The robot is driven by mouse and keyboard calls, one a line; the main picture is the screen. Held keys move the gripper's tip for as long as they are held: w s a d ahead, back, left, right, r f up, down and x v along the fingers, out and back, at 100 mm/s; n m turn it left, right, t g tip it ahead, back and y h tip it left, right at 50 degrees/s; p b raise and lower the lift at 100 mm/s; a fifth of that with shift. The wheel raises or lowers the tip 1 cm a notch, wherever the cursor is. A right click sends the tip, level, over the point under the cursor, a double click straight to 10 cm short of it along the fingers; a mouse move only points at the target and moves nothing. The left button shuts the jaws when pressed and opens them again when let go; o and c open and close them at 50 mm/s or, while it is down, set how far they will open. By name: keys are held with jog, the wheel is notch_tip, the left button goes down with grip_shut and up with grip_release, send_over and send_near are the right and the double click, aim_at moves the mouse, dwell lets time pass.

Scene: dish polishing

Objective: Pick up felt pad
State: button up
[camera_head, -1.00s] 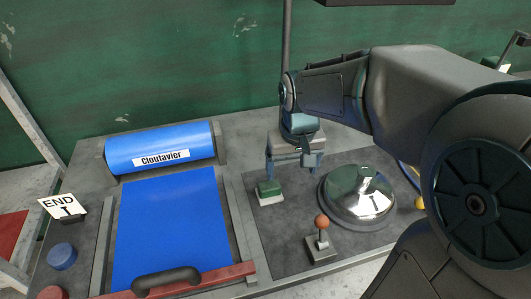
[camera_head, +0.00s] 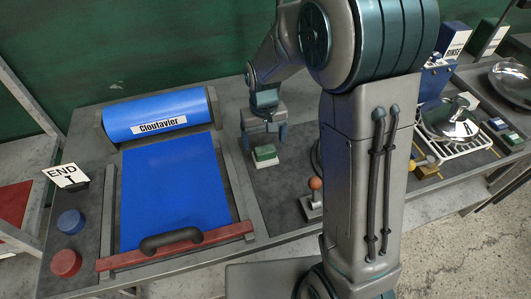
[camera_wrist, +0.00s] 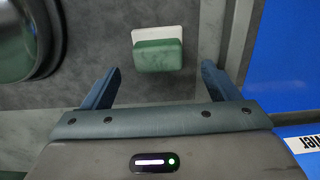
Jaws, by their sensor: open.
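The felt pad (camera_head: 265,153) is a small block, green on one side with a white layer, lying on the dark mat right of the blue sheet. In the wrist view the felt pad (camera_wrist: 158,52) lies ahead of the fingers, roughly centred between them. My gripper (camera_head: 264,131) is just behind and above the pad in the head view, pointing down. In the wrist view my gripper (camera_wrist: 160,72) has its fingers spread, with nothing between them. The fingers look apart from the pad.
A shiny dish (camera_wrist: 18,40) lies left in the wrist view; my arm hides that spot in the head view. A ball-topped lever (camera_head: 315,188) stands in front. The blue sheet (camera_head: 172,190) and roller (camera_head: 157,117) are left. A rack with another dish (camera_head: 450,118) is right.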

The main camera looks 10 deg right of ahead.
aim_at(265, 149)
jog(key=shift+d+f+p, duration=0.1)
jog(key=shift+f+p, duration=0.6)
jog(key=shift+f, duration=2.05)
jog(key=c, duration=1.1)
